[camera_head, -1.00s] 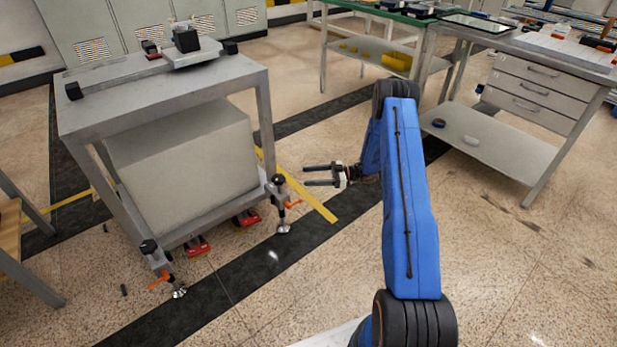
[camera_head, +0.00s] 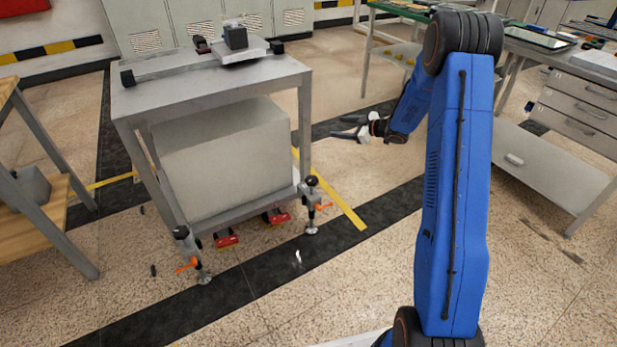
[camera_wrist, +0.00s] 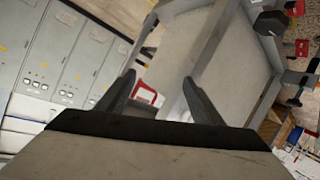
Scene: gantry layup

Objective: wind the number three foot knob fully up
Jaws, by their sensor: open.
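The grey gantry stand (camera_head: 220,88) is left of centre in the head view. Two levelling feet with dark round knobs and orange levers show on its near side: a left foot knob (camera_head: 181,232) and a right foot knob (camera_head: 312,181). I cannot read any numbers, so which is number three is unclear. My gripper (camera_head: 350,127) is open and empty, up and right of the right foot knob and apart from it. In the wrist view the two fingers (camera_wrist: 158,92) are spread with nothing between them. A dark knob (camera_wrist: 270,22) shows at the upper right there.
A pale block (camera_head: 225,160) fills the stand's lower shelf. Red pedals (camera_head: 276,216) sit under its near edge. A wooden bench (camera_head: 35,215) stands at far left, and a drawer workbench (camera_head: 575,110) at right.

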